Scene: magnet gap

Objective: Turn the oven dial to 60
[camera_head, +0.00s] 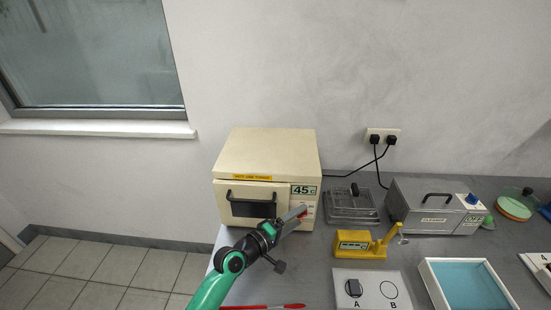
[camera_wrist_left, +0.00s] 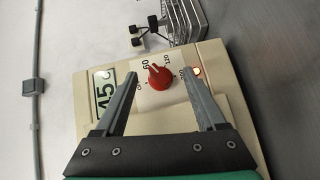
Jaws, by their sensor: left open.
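The cream oven (camera_head: 268,153) stands on the grey bench, with a dark-handled door and a green display (camera_head: 304,190) reading 45 C. In the left wrist view, its red dial (camera_wrist_left: 160,78) has a pale pointer mark toward the top left, near the printed 60 (camera_wrist_left: 146,64). My left gripper (camera_head: 299,215) is in front of the oven's right side. It is open, with its fingers on either side of the dial in the left wrist view; contact cannot be told. My right gripper is not in view.
A wire rack (camera_head: 352,205) stands right of the oven, then a grey box device (camera_head: 433,205). A yellow device (camera_head: 360,245), a plate marked A and B (camera_head: 372,292) and a blue-lined tray (camera_head: 428,270) are nearer. A red pen-like item (camera_head: 285,307) lies at the front.

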